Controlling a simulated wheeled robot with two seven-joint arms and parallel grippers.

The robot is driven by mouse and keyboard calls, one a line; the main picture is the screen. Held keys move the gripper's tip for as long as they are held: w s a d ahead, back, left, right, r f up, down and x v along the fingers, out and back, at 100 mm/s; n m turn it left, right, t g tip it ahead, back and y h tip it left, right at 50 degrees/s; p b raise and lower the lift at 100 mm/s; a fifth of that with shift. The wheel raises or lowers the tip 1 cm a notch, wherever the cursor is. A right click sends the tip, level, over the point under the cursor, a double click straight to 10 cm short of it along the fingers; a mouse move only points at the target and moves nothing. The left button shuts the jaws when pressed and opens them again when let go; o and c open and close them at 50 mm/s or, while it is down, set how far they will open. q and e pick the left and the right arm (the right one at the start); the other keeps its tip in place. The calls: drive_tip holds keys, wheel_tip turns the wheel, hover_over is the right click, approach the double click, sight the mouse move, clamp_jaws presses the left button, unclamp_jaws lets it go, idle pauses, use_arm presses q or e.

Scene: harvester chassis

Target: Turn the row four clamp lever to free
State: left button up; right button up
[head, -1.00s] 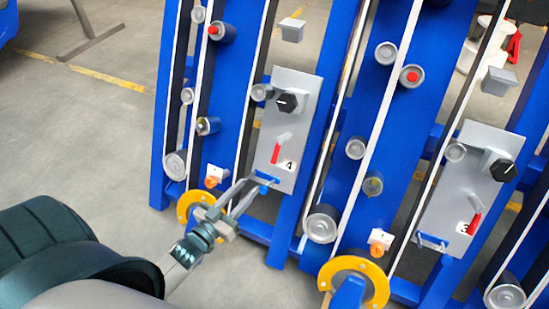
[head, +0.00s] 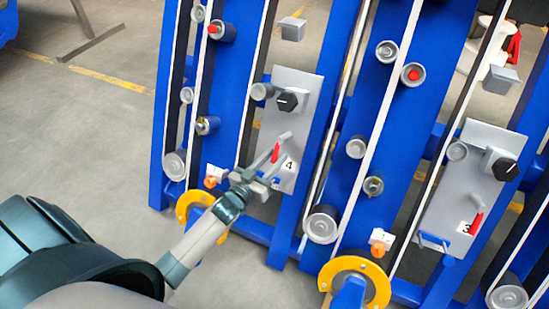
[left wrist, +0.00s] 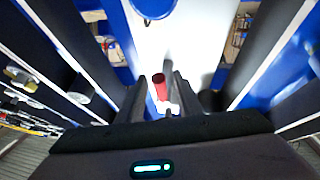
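The row four clamp lever (head: 276,152) has a red grip and sits on the grey plate (head: 303,88) beside the label 4 (head: 289,165). My left gripper (head: 265,158) is at the lower part of this plate, close to the lever. In the left wrist view the red lever (left wrist: 161,87) shows between the two dark fingers of my left gripper (left wrist: 158,97). The fingers stand apart with gaps beside the lever; whether either touches it I cannot tell. My right gripper is not in view.
A black knob (head: 287,102) is above the lever on the same plate. Row three's plate (head: 455,205) with its own red lever (head: 476,222) stands to the right. Blue uprights, rollers and belts flank the plates. A yellow ring (head: 190,208) is below left.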

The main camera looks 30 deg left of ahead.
use_arm(q)
drive_tip(key=shift+w, duration=0.35)
clamp_jaws()
